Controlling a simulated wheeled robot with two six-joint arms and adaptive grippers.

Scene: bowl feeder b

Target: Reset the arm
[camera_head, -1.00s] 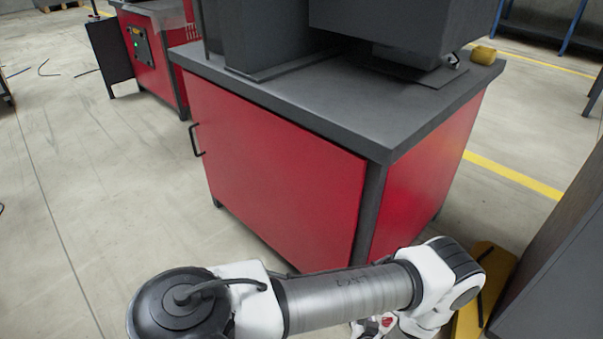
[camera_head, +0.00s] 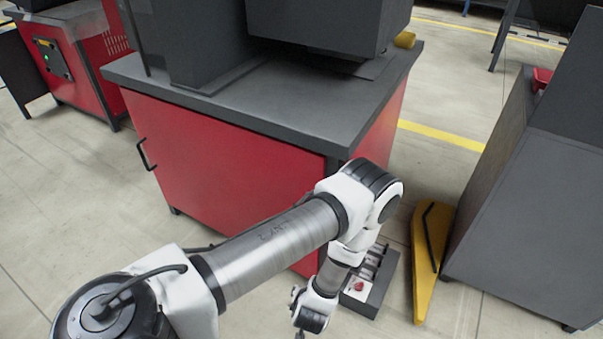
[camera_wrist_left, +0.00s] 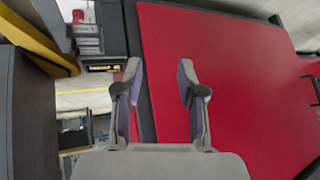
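My left arm (camera_head: 275,240) comes in from the lower left of the head view, bends at the elbow and hangs down beside the red cabinet. Its wrist end (camera_head: 313,308) is at the bottom edge, with the gripper mostly cut off there. In the left wrist view the left gripper (camera_wrist_left: 159,72) is open, with nothing between its two fingers. The red cabinet door lies beyond the fingers. My right arm and gripper are not in view.
The red cabinet (camera_head: 215,160) with a dark top stands close by the left arm. A dark tray-like box (camera_head: 372,290) sits beside the wrist. A yellow piece (camera_head: 424,285) and a dark grey cabinet (camera_head: 530,215) stand to the right. Bare floor shows at left.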

